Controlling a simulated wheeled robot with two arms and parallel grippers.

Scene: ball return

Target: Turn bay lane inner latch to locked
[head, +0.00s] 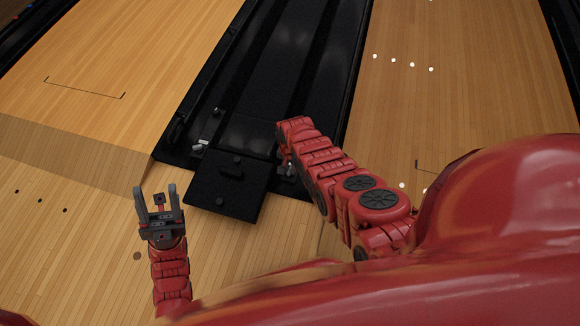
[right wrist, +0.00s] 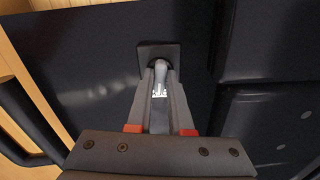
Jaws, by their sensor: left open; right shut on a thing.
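The inner latch (right wrist: 161,73) is a small grey lever on a dark square plate (right wrist: 144,54), set in a black panel, in the right wrist view. My right gripper (right wrist: 160,88) is shut on the latch, one finger on each side of it. White marks show between the fingers, too small to read. In the head view, my right arm mostly hides that gripper and the latch at the right side of the black bay. My left gripper (head: 157,193) is open and empty, over the wooden floor left of the bay's black cover (head: 215,198).
Small grey metal fittings (head: 203,142) sit at the bay's left side. A black handle (right wrist: 25,125) stands at the left of the right wrist view. Wooden lanes (head: 130,60) flank the black bay channel (head: 285,60). The floor around my left gripper is clear.

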